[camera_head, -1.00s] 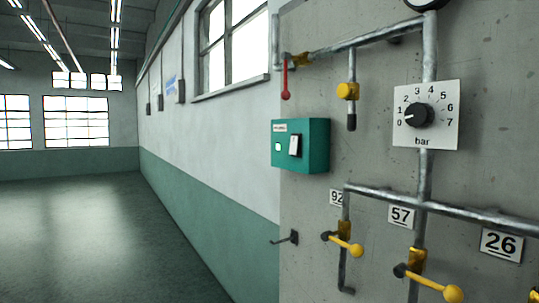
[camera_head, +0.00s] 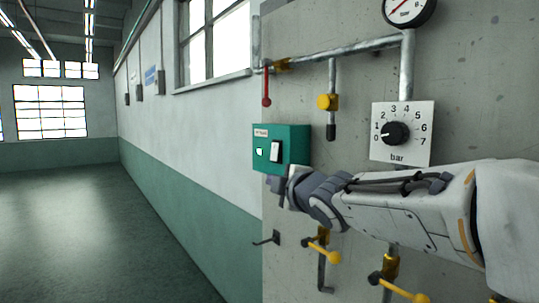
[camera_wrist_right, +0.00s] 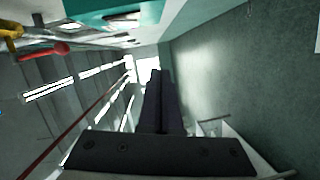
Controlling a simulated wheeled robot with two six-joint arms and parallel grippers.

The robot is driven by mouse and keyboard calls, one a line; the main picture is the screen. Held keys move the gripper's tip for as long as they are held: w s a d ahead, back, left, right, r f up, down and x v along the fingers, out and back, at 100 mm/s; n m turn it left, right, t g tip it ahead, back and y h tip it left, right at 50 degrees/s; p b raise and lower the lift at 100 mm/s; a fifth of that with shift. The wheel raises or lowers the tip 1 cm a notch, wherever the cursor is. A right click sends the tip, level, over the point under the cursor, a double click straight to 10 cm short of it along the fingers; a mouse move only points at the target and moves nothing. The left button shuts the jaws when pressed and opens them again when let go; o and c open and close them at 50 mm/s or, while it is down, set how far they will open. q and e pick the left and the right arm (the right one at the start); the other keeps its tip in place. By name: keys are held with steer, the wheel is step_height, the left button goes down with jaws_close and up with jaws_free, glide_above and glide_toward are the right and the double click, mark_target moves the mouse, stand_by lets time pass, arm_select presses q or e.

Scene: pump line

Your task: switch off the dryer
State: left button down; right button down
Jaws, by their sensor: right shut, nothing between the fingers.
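My right gripper (camera_head: 272,183) is shut and empty, just below the box's front face in the head view. In the right wrist view my shut fingers (camera_wrist_right: 158,76) point away, and the teal box (camera_wrist_right: 150,14) shows at the top edge. I cannot tell whether the gripper touches the box. My left gripper is not in view.
A red-handled lever (camera_head: 266,98), a yellow valve (camera_head: 328,102), a dial (camera_head: 395,133) and a gauge (camera_head: 408,8) are on the panel. Yellow-handled valves (camera_head: 323,250) and a hook (camera_head: 267,239) lie below my arm. The floor at left is clear.

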mark_target(275, 152)
steer(key=r, duration=0.1)
steer(key=r+n, duration=0.1)
steer(key=r, duration=0.1)
steer(key=shift+w+d+t+y, duration=0.1)
steer(key=shift+w+t+y, duration=0.2)
steer(key=shift+w+t, duration=0.1)
steer(key=shift+f, duration=0.1)
steer(key=w+p, duration=0.2)
steer(key=w, duration=0.1)
steer(key=w+p, duration=0.3)
steer(key=w, duration=0.1)
steer(key=w+f+p, duration=0.1)
steer(key=w+p, duration=0.1)
steer(key=w, duration=0.2)
steer(key=shift+w+a+p, duration=0.25)
steer(key=shift+p, duration=0.05)
